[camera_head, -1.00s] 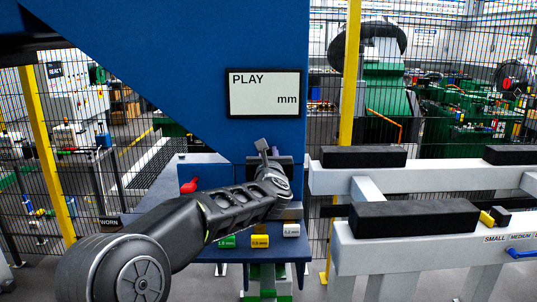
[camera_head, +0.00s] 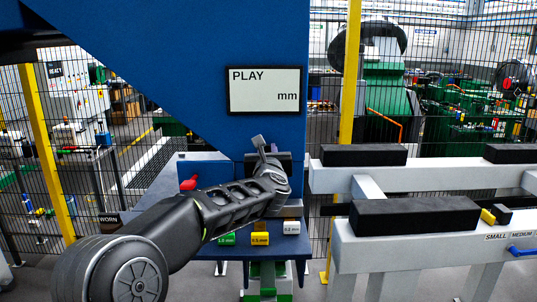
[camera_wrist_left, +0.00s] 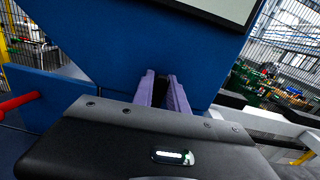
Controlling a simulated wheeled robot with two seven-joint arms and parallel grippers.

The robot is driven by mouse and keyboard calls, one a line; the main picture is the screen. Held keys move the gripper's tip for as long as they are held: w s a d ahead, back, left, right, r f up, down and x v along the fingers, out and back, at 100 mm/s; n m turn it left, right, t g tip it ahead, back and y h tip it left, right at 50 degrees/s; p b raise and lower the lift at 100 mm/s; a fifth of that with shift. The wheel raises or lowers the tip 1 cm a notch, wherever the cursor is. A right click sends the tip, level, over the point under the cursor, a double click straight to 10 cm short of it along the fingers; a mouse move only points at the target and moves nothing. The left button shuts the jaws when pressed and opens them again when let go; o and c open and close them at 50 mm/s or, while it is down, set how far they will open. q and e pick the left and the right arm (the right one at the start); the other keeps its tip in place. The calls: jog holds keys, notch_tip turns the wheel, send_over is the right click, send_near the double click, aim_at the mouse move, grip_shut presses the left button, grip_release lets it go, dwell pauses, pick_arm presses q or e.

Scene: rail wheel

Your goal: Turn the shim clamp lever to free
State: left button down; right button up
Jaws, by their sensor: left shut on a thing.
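My left gripper (camera_wrist_left: 166,92) reaches in front of the blue machine, below the display. In the left wrist view its two purple-grey fingers stand close together with a narrow gap, pointing toward the blue panel (camera_wrist_left: 100,50). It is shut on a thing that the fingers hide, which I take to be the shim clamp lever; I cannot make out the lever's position. My right gripper is not in view.
A red handle (camera_head: 188,184) lies left of the hand. Labelled shim blocks, green (camera_head: 226,239), yellow (camera_head: 260,239) and white (camera_head: 291,227), sit on the blue shelf below. The PLAY display (camera_head: 264,91) shows no number. Grey rails with black pads (camera_head: 414,216) stand right.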

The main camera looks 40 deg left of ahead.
aim_at(241, 173)
pick_arm(q)
jog(key=s+a+f+n+b, duration=0.1)
jog(key=a+f+n+b, duration=0.1)
jog(key=n+b, duration=0.3)
jog(key=s+a+f+n+b, duration=0.2)
jog(key=n+b, duration=0.3)
jog(key=b, duration=0.6)
jog(key=s+a+f+n+b, duration=0.1)
jog(key=a+f+n+b, duration=0.1)
jog(key=n+b, duration=0.3)
jog(key=shift+s+f+b, duration=0.25)
jog(key=shift+f+b, duration=0.4)
jog(key=shift+b, duration=0.8)
jog(key=shift+f+n+b, duration=0.25)
jog(key=shift+n+b, duration=0.3)
jog(key=shift+n, duration=0.1)
jog(key=shift+f+n+b, duration=0.2)
jog(key=shift+n+b, duration=0.3)
jog(key=shift+n, duration=0.15)
jog(key=c, duration=1.3)
grip_release()
jog(key=shift+s, duration=0.1)
